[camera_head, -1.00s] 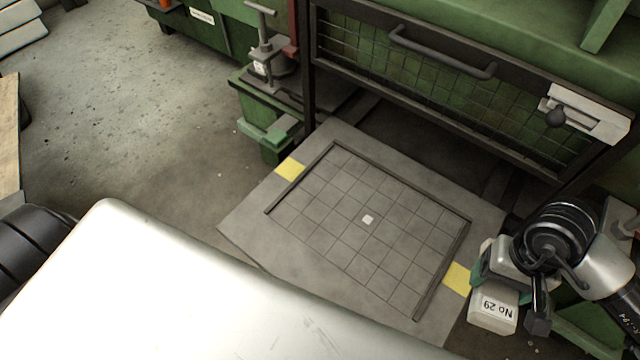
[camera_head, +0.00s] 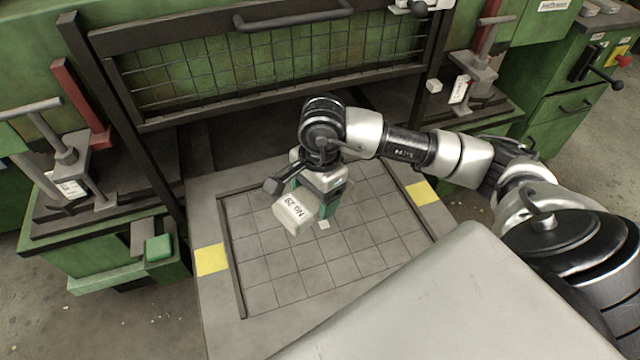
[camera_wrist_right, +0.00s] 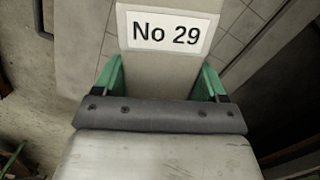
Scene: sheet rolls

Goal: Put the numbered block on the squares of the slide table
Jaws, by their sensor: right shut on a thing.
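The numbered block (camera_head: 294,214) is pale grey with a white label reading "No 29". My right gripper (camera_head: 322,196) is shut on it and holds it over the squares of the slide table (camera_head: 262,270). The head view does not show clearly whether the block touches the table. In the right wrist view the block (camera_wrist_right: 168,62) sits between the green fingers of the gripper (camera_wrist_right: 165,85). A small white mark (camera_head: 324,225) lies on the squares beside the block. My left gripper is not in view.
Yellow patches (camera_head: 211,260) and (camera_head: 422,193) mark both sides of the slide table. Dark rails (camera_head: 236,270) edge the grid. A green machine with a mesh guard (camera_head: 270,75) stands behind, with clamps (camera_head: 68,165) at either side. The front squares are clear.

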